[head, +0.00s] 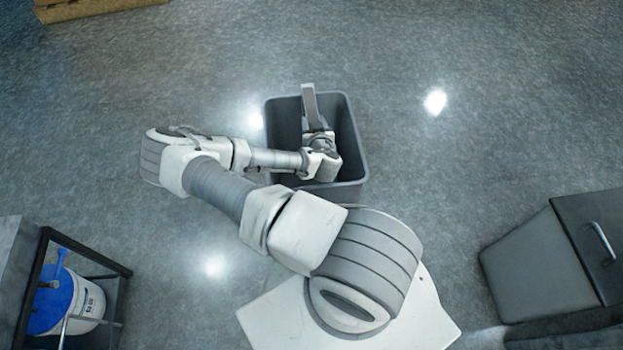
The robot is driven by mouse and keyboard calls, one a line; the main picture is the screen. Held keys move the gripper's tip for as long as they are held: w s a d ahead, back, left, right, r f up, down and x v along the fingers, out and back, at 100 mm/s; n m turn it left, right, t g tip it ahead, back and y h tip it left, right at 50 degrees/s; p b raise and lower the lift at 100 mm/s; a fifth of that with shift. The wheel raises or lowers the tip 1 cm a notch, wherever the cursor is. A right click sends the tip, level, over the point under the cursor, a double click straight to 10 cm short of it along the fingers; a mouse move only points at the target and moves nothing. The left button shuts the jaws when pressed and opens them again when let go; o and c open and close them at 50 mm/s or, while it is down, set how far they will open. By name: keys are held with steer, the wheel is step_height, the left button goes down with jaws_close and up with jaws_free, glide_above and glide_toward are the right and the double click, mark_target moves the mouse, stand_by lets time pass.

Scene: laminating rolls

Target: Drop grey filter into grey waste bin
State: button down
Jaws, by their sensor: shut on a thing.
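The grey waste bin (352,150) stands on the floor ahead of my base, with its open top facing up. My gripper (314,128) is over the bin's opening, within its rim as seen from above. It is shut on the grey filter (309,102), a narrow light-grey piece that points toward the bin's far side. The filter's far end overlaps the far rim in this view. How high it is above the bin I cannot tell. The fingertips are small and partly hidden by my wrist, and my arm covers the bin's near left part.
A dark rack (115,283) holding a white bucket (90,303) with a blue lid stands at the lower left. A grey cabinet (590,260) with a handle is at the lower right. A brown box (90,8) is at the top left. The floor around the bin is clear.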

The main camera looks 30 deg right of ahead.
steer(key=shift+r, duration=0.1)
steer(key=shift+c, duration=1.2)
jaws_free()
steer(key=shift+s, duration=0.1)
